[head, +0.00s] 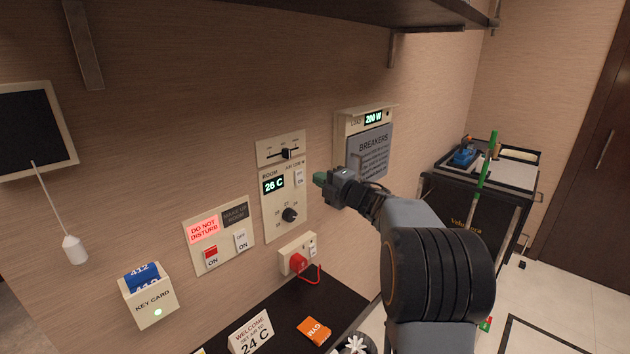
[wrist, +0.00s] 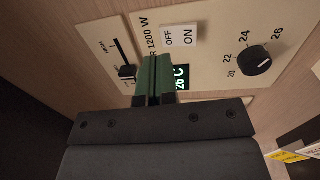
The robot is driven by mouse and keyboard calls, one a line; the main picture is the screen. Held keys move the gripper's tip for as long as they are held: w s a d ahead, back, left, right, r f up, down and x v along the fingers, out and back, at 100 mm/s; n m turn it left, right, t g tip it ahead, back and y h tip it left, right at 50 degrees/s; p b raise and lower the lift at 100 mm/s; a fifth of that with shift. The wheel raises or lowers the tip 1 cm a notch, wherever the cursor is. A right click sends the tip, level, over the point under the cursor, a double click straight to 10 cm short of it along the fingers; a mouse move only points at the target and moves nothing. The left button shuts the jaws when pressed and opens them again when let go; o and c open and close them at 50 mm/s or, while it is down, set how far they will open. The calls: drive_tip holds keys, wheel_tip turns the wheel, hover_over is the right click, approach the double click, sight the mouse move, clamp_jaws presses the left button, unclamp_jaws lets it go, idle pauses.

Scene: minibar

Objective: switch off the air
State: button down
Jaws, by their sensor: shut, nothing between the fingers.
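The air-conditioner panel (head: 271,221) is on the wall, with a "26 C" display (head: 273,184) and a round black knob (head: 289,214). Its small white rocker switch (head: 299,178) is at the panel's upper right. In the wrist view the switch (wrist: 180,36) bears "OFF", with "ON" printed beside it; which side is pressed I cannot tell. My gripper (head: 320,180) is shut and empty, just right of the switch in the head view. In the wrist view its green fingertips (wrist: 153,72) lie in front of the panel, near the display, and cover part of it.
A slider plate (head: 284,149) is above the panel, a breaker box (head: 368,150) to its right. A do-not-disturb switch plate (head: 217,235), key-card holder (head: 150,300) and red-knobbed switch box (head: 297,262) are lower. A shelf (head: 400,12) overhangs; a cart (head: 465,205) stands right.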

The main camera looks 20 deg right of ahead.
drive_tip(key=r+b+v, duration=0.1)
drive_tip(key=v, duration=0.7)
drive_tip(key=shift+s+r+b, duration=0.25)
drive_tip(key=shift+s+b, duration=0.1)
drive_tip(key=shift+d, duration=0.1)
drive_tip(key=d+f+m+g+h, duration=0.1)
drive_tip(key=d+f+m+h, duration=0.5)
drive_tip(key=d+m+h, duration=0.55)
drive_tip(key=s+a+f+m+g+h, duration=0.3)
drive_tip(key=s+a+f+m+g, duration=0.2)
drive_tip(key=s+f+m+g, duration=0.4)
drive_tip(key=s+a+f+m+g+y, duration=0.1)
drive_tip(key=s+a+f+y, duration=0.1)
drive_tip(key=s+a, duration=0.5)
drive_tip(key=s+a+f+m+g+y, duration=0.1)
drive_tip(key=s+a+y, duration=0.3)
drive_tip(key=a, duration=1.1)
drive_tip(key=s+f+g, duration=0.1)
drive_tip(key=s, duration=0.2)
drive_tip(key=shift+s, duration=0.15)
